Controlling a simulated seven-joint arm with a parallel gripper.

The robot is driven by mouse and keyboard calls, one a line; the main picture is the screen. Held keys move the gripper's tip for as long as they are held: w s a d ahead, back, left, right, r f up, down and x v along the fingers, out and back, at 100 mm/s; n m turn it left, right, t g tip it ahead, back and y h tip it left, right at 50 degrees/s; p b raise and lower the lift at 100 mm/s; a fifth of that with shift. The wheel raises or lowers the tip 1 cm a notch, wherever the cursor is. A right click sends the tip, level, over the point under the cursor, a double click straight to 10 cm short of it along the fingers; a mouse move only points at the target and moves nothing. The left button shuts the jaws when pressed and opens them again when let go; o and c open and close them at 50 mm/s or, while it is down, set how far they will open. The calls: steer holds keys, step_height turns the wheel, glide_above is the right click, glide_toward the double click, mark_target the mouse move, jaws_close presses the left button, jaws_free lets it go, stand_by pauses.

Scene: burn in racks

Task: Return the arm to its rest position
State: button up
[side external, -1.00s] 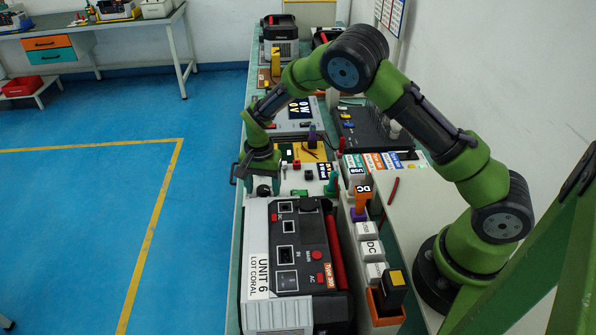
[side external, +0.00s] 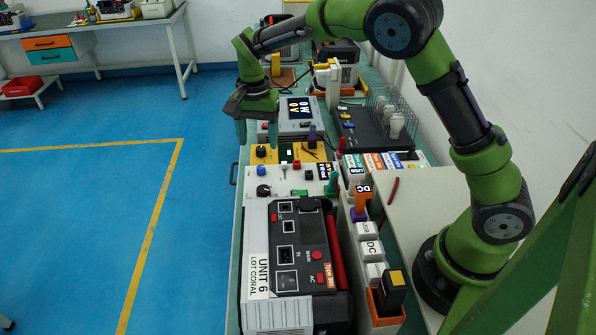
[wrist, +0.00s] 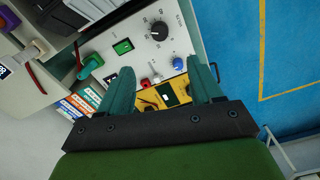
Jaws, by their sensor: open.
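My gripper (side external: 258,122) is on my green arm, raised above the left edge of the bench in the side view. In the wrist view my gripper (wrist: 165,88) shows two teal fingers spread apart, with nothing between them. Beneath it lies a white panel (wrist: 150,62) with a black dial (wrist: 159,31) and a green switch (wrist: 122,46). A yellow meter panel (wrist: 160,98) lies behind the white panel. The fingers touch nothing that I can see.
The grey unit marked UNIT 6 (side external: 290,265) fills the front of the bench. Right of it stands a row of white blocks (side external: 370,250). A black board with a wire rack (side external: 370,130) stands farther back. Blue floor (side external: 90,220) is open on the left.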

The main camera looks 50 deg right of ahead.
steer(key=shift+r, duration=0.65)
steer(key=s+r+n+t+y, duration=0.1)
steer(key=s+r+n+t, duration=0.2)
steer(key=s, duration=0.9)
steer(key=s+d+r+n+t+y, duration=0.1)
steer(key=s+r+n+t, duration=0.3)
steer(key=s+r, duration=0.4)
steer(key=s+n, duration=0.1)
steer(key=s, duration=0.3)
steer(key=shift+s+d, duration=0.2)
steer(key=shift+s, duration=0.15)
